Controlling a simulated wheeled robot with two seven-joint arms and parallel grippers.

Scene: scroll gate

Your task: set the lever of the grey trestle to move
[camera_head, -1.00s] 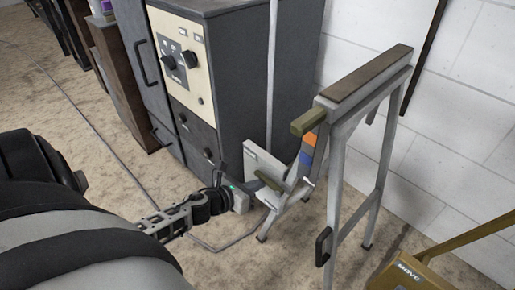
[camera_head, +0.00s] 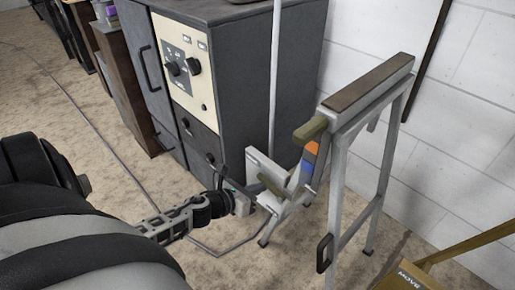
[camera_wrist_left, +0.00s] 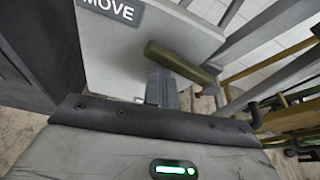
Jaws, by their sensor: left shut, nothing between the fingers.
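The grey trestle (camera_head: 338,190) stands upright on the floor near the white wall. On its left side is a pale plate (camera_head: 264,168) with an olive lever handle (camera_head: 270,185). In the left wrist view the plate carries a MOVE label (camera_wrist_left: 112,10), and the olive handle (camera_wrist_left: 180,62) sticks out below and right of it. My left gripper (camera_head: 243,203) is shut and empty, low in front of the plate and just left of the handle. Whether it touches the handle cannot be told. My right gripper is not in view.
A dark cabinet (camera_head: 243,85) with a cream knob panel stands behind the plate. Another olive bar (camera_head: 310,130) and an orange and blue panel (camera_head: 309,160) are on the trestle. A yellow-brown stand (camera_head: 425,265) is at the lower right.

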